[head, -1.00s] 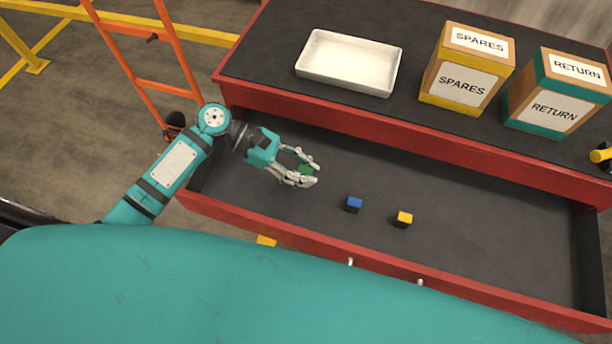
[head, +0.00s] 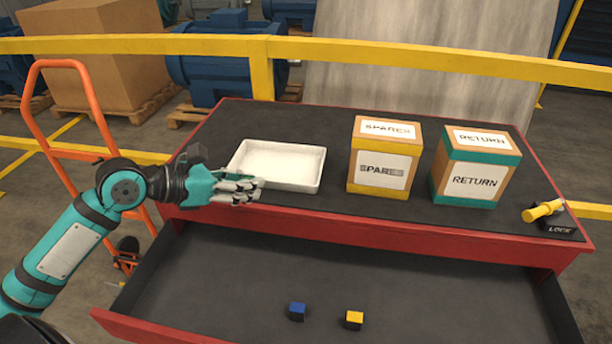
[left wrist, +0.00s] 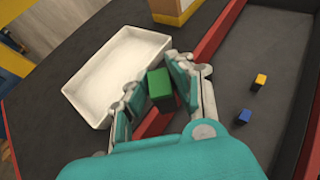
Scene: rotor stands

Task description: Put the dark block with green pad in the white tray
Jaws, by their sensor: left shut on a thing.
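The dark block with green pad (left wrist: 160,88) is between the fingers of my left gripper (left wrist: 155,95) in the left wrist view, its green face showing. In the head view my left gripper (head: 238,190) is shut on it, by the front left edge of the white tray; the fingers hide the block there. The white tray (head: 272,185) stands empty on the bench top and also shows in the left wrist view (left wrist: 90,125), to the left of the gripper. The block is outside the tray's inside area in the wrist view. My right gripper is out of view.
A SPARES box (head: 383,155) and a RETURN box (head: 475,168) stand right of the tray. A yellow-handled LOCK device (head: 545,210) is at the right end. The open drawer (head: 230,290) holds a blue-topped block (head: 297,311) and a yellow-topped block (head: 354,320).

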